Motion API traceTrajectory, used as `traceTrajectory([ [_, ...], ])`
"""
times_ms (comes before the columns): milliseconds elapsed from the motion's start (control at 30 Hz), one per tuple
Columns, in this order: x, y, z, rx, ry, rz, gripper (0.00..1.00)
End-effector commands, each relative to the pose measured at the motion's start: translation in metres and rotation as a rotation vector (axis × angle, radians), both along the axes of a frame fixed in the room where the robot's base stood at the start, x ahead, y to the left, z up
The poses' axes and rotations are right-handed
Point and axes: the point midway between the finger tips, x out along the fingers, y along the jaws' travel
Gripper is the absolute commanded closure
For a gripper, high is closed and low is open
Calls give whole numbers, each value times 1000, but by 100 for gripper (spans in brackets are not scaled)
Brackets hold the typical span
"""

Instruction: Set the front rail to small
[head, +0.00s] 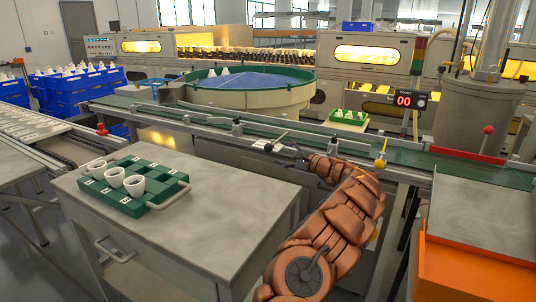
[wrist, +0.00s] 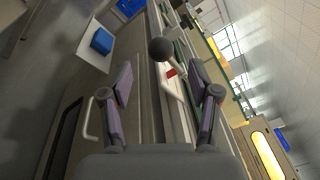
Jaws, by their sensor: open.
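The front rail (head: 190,121) is a long grey metal bar along the near side of the green conveyor belt (head: 400,155). A small white label plate (head: 262,145) sits on it close to my gripper. My gripper (head: 284,148) is at the rail, small and partly hidden by my arm in the head view. In the wrist view my gripper (wrist: 160,78) is open, with a dark ball knob (wrist: 161,48) ahead between its fingers, not held. A pale stem and a small red patch (wrist: 171,73) show by the knob. The rail's size setting cannot be read.
A grey cart (head: 215,190) with a green tray (head: 120,203) of white cups stands at the front left. A round turntable (head: 250,95) is behind the belt.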

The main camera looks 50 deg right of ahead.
Motion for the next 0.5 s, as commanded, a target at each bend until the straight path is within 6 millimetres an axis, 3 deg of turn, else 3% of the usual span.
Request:
traceTrajectory([
  [167, 14, -1, -1, -3, 0, -4, 38],
  [500, 61, 4, -3, 0, 3, -2, 38],
])
